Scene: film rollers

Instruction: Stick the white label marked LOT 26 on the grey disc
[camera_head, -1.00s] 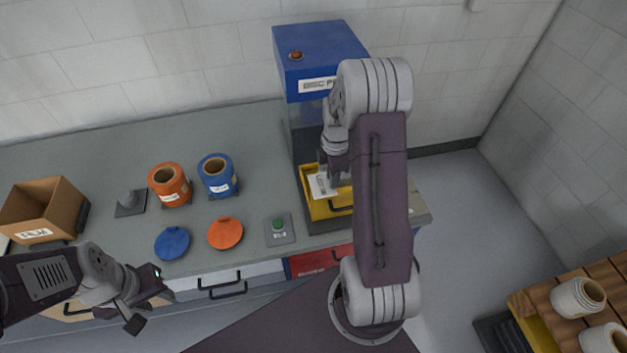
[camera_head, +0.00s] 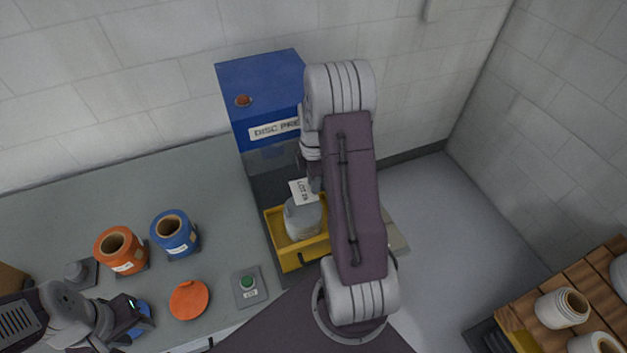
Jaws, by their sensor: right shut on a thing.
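The white label (camera_head: 302,191) marked LOT 26 is held in my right gripper (camera_head: 314,183), which is shut on it. The label is at the far edge of the grey disc (camera_head: 303,220) in the picture and partly overlaps it; I cannot tell whether they touch. The disc is in the yellow tray (camera_head: 286,262) at the front of the blue disc press (camera_head: 262,92). My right arm hides the tray's right part. My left gripper (camera_head: 124,322) is empty, its fingers apart, by the blue lid (camera_head: 142,318), which it partly hides.
An orange pot (camera_head: 120,252) and a blue pot (camera_head: 175,235) stand on the grey counter (camera_head: 210,190). An orange lid (camera_head: 189,300) and a green button (camera_head: 247,283) lie in front. A wooden rack (camera_head: 590,305) with pale jars stands at the right.

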